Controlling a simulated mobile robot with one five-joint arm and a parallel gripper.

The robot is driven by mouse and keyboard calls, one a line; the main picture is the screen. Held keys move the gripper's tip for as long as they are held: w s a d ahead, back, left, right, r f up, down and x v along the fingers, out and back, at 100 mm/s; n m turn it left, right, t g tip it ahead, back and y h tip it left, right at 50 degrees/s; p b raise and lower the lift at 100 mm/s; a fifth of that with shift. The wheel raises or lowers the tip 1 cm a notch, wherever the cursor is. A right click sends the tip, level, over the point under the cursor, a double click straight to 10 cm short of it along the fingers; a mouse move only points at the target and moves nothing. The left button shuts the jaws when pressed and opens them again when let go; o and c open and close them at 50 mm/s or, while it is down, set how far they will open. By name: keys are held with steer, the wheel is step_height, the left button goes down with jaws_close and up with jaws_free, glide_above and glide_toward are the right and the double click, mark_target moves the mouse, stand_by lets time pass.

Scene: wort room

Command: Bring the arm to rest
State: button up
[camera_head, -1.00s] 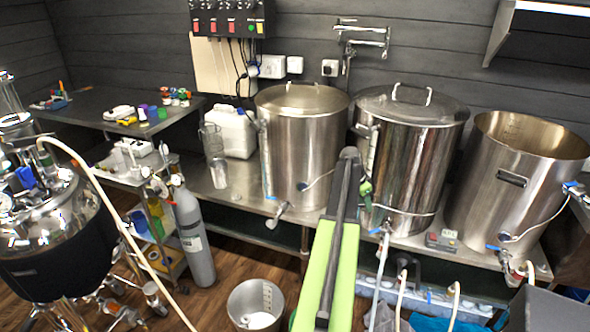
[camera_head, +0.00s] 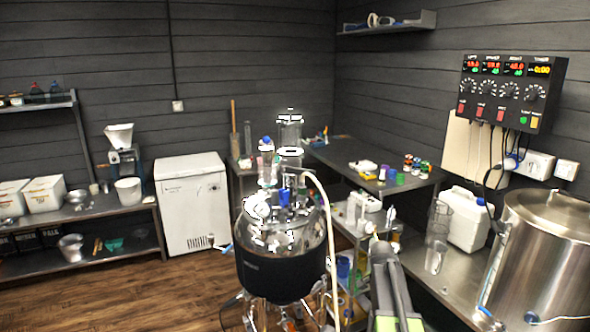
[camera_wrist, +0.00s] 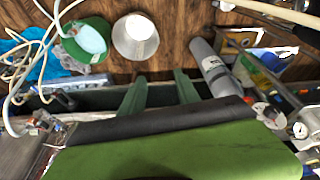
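My arm (camera_head: 388,290) shows at the lower right of the head view, dark with a green lower part. It stands in front of the steel bench. My gripper (camera_wrist: 160,76) shows in the wrist view as two dark green fingers, spread apart with nothing seen between them. The fingers point toward the wooden floor, and the wide green part at the bottom of that view is mine. In the head view the fingers cannot be made out.
A black-jacketed steel vessel (camera_head: 283,272) with a pale hose stands left of my arm. A steel kettle (camera_head: 545,255) and white jug (camera_head: 465,218) stand right. A grey cylinder (camera_wrist: 215,68) and metal bucket (camera_wrist: 135,37) are below the gripper. Floor (camera_head: 120,295) is open at left.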

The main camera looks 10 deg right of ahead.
steer(key=a+n+y, duration=0.1)
steer(key=a+n, duration=0.3)
steer(key=a, duration=1.2)
steer(key=s+a+n+g+y, duration=0.1)
steer(key=s+a+n+y, duration=0.1)
steer(key=s+a+n, duration=0.7)
steer(key=s+a+p, duration=0.1)
steer(key=s+a, duration=0.1)
steer(key=a, duration=0.2)
steer(key=shift+a+n, duration=0.35)
steer(key=shift+n, duration=0.05)
steer(key=shift+r, duration=0.1)
